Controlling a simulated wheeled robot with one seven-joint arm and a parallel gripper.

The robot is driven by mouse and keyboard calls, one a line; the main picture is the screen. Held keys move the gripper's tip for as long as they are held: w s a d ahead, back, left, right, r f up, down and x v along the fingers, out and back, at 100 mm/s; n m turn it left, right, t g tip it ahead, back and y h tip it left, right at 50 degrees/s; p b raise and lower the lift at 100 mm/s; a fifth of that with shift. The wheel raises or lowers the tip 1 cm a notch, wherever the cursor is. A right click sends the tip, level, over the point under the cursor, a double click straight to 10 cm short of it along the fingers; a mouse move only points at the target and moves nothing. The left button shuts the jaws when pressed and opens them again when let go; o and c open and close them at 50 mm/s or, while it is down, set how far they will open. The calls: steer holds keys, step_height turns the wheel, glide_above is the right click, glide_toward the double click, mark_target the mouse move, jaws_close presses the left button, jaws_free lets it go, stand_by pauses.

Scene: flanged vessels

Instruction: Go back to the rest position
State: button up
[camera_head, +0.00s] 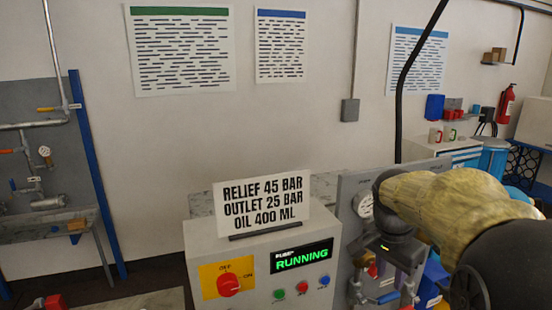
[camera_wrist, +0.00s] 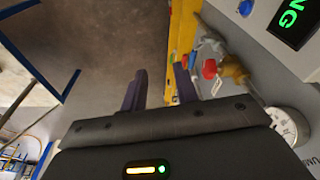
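In the wrist view, my gripper (camera_wrist: 160,88) has its two dark fingers apart with nothing between them. Behind the fingers are a yellow upright part and a red knob (camera_wrist: 209,69) on a brass fitting. In the head view, my arm reaches in from the right in front of the grey gauge panel (camera_head: 349,190), and its end is at the pipe fittings below the gauge (camera_head: 363,204). The fingers are hard to make out there. The control box (camera_head: 205,240) stands left of the arm, with a red rotary switch (camera_head: 229,284) and a display (camera_head: 301,256) reading RUNNING.
A sign (camera_head: 262,205) stands on the control box, reading relief 45 bar, outlet 25 bar, oil 400 ml. A pipe rack with a blue post (camera_head: 97,180) is at the left. A black hose (camera_head: 402,100) hangs behind the arm.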

steer(key=s+a+f+n+y, duration=0.1)
steer(key=s+a+f+n, duration=0.3)
steer(key=f, duration=0.3)
steer(key=s+a+f+n+t, duration=0.1)
steer(key=s+a+f+n, duration=0.3)
steer(key=s+f+n, duration=0.2)
step_height(320, 180, down, 2)
steer(key=shift+s+f+n+y, duration=0.15)
steer(key=shift+s+n+y, duration=0.2)
steer(key=shift+n, duration=0.25)
steer(key=shift+w+a, duration=0.1)
steer(key=shift+a, duration=0.05)
steer(key=shift+s, duration=0.2)
steer(key=shift+w, duration=0.15)
stand_by(2.1)
stand_by(0.8)
steer(key=shift+c, duration=0.2)
stand_by(0.5)
